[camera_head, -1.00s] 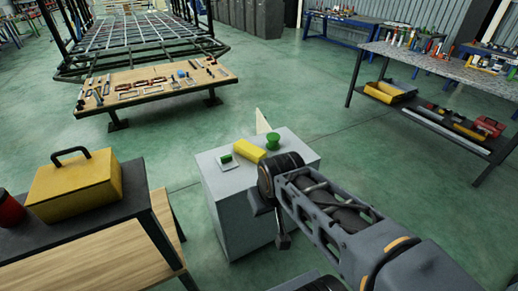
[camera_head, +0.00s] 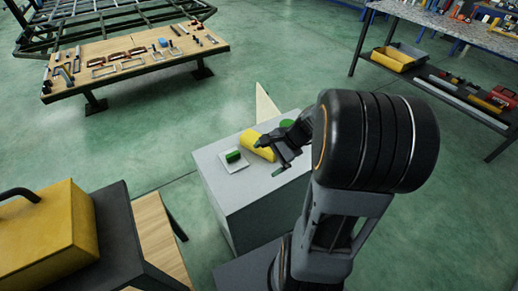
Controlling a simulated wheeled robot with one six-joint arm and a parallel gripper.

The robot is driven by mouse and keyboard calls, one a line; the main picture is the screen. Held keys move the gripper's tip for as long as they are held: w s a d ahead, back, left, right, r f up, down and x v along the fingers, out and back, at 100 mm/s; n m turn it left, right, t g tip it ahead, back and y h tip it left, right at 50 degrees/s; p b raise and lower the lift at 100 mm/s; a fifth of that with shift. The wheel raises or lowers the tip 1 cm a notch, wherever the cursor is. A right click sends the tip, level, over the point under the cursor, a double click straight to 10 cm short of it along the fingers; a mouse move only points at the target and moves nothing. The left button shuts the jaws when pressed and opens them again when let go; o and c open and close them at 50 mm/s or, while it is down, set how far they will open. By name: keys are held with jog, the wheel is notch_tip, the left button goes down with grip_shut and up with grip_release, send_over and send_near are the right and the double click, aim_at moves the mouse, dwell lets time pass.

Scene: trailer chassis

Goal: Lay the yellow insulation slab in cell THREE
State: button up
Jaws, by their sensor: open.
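The yellow slab (camera_head: 251,141) lies on top of a grey cabinet (camera_head: 215,169). My wrist and arm cover the right part of the cabinet top. The dark trailer chassis frame (camera_head: 100,22) is at the upper left, cut off by the picture edge. No cell label can be read, so I cannot tell which cell is THREE.
A green block (camera_head: 233,155) sits on a white plate left of the slab. A green object (camera_head: 287,123) is partly hidden behind my gripper. A tool table (camera_head: 120,75) stands before the chassis. A yellow toolbox (camera_head: 45,235) is at lower left. Green floor lies open between.

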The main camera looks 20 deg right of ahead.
jog(key=d+f+m+t, duration=0.1)
jog(key=d+f+m, duration=0.1)
jog(key=w+d+f+m+t+b, duration=0.1)
jog(key=d+f+m, duration=0.1)
jog(key=d+m, duration=0.1)
jog(key=w+d+f+m+t+y, duration=0.1)
jog(key=d+m+t, duration=0.1)
jog(key=shift+w+d+f+b, duration=0.1)
jog(key=shift+d+f+b, duration=0.2)
jog(key=shift+d+f, duration=0.1)
jog(key=d+f+m+t+h+b, duration=0.1)
jog(key=d+f+m+t+b, duration=0.1)
jog(key=d+f+m+t, duration=0.5)
jog(key=w, duration=0.2)
jog(key=w+g, duration=0.1)
jog(key=w, duration=0.1)
jog(key=w+a+f+m+g, duration=0.1)
jog(key=w, duration=0.1)
jog(key=shift+w, duration=0.1)
jog(key=shift+h, duration=0.3)
jog(key=shift+x, duration=2.85)
jog(key=c, duration=1)
